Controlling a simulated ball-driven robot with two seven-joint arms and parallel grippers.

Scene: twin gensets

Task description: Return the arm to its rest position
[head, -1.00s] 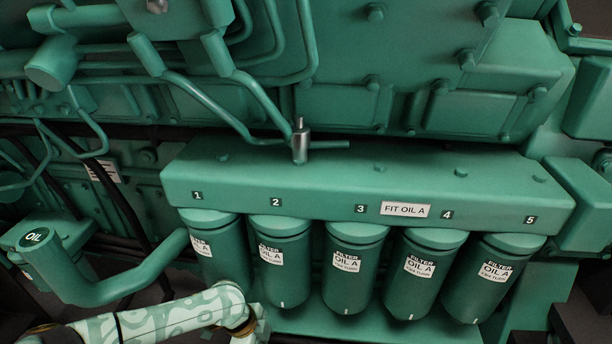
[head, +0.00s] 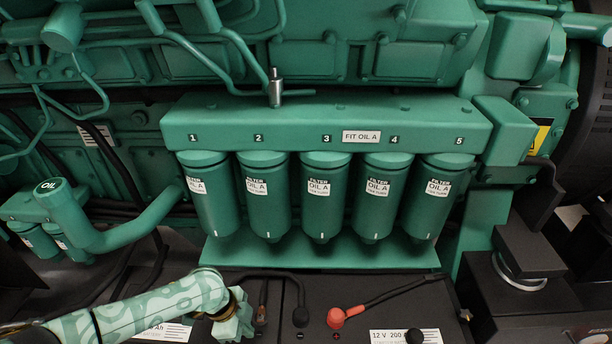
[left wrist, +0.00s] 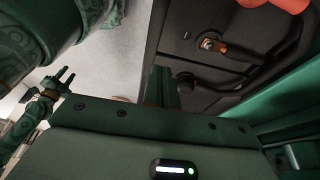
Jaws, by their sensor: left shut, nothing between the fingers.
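My left arm comes in from the lower left of the head view, in a pale green pattern. Its left gripper (head: 236,322) is low in the picture, in front of the black battery tops and below the filters. It is shut and holds nothing. In the left wrist view, the green gripper housing with a lit strip fills the bottom, and its fingertips are not clear. A second, smaller patterned arm stands at the left there; its gripper, my right gripper (left wrist: 59,82), shows two fingers apart and looks empty. My right arm is not in the head view.
Several green oil filters (head: 319,200) hang under a header (head: 230,128) marked FIT OIL A. A green oil pipe (head: 125,228) bends at the left. Batteries with a red terminal cap (head: 337,317) and black cables lie below. Grey floor (left wrist: 118,62) shows in the left wrist view.

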